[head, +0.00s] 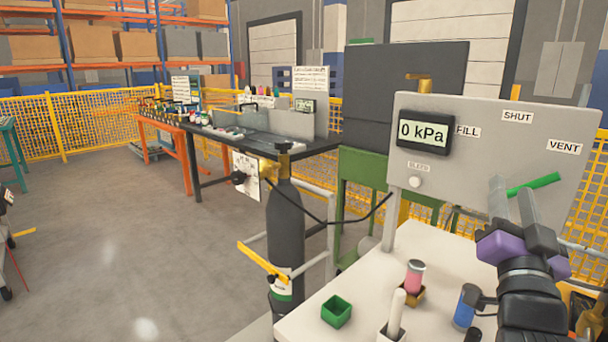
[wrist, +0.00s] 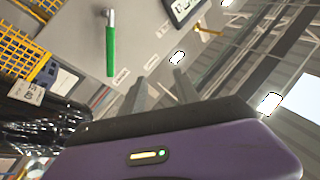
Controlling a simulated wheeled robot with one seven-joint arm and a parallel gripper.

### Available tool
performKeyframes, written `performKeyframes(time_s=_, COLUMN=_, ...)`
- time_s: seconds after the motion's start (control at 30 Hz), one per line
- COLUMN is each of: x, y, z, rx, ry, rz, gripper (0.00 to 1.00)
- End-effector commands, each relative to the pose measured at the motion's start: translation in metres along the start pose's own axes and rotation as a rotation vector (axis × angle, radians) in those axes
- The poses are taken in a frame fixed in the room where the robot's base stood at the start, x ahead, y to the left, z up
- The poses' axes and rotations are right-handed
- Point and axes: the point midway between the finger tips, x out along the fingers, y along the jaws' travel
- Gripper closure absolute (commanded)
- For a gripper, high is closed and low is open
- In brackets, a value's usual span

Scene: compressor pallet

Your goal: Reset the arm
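My gripper (head: 511,190) is raised at the right of the head view, in front of the grey panel (head: 450,115). Its two fingers stand apart with nothing between them, so it is open and empty. The fingers also show in the wrist view (wrist: 162,92), pointing up past the panel. In the wrist view the green handle (wrist: 110,52) is clear of both fingers. Part of the lever is hidden behind my gripper in the head view.
The gauge (head: 424,133) reads 0 kPa. Below it, a white bench (head: 365,275) holds a green box (head: 336,311), a pink-filled jar (head: 414,276), a white cylinder (head: 396,314) and a blue item (head: 466,308). A dark gas cylinder (head: 286,225) stands left. Open floor lies farther left.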

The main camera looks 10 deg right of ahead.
Motion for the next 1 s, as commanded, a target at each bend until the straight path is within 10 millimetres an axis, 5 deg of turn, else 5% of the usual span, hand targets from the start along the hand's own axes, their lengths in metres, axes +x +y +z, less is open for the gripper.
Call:
performKeyframes(time_s=0.5, x=-0.183, y=-0.018, z=0.084, rx=-0.302, ry=-0.13, rz=-0.352, gripper=0.62)
performKeyframes(time_s=1.0, x=-0.372, y=0.016, z=0.104, rx=-0.339, ry=-0.395, rz=-0.471, gripper=0.62)
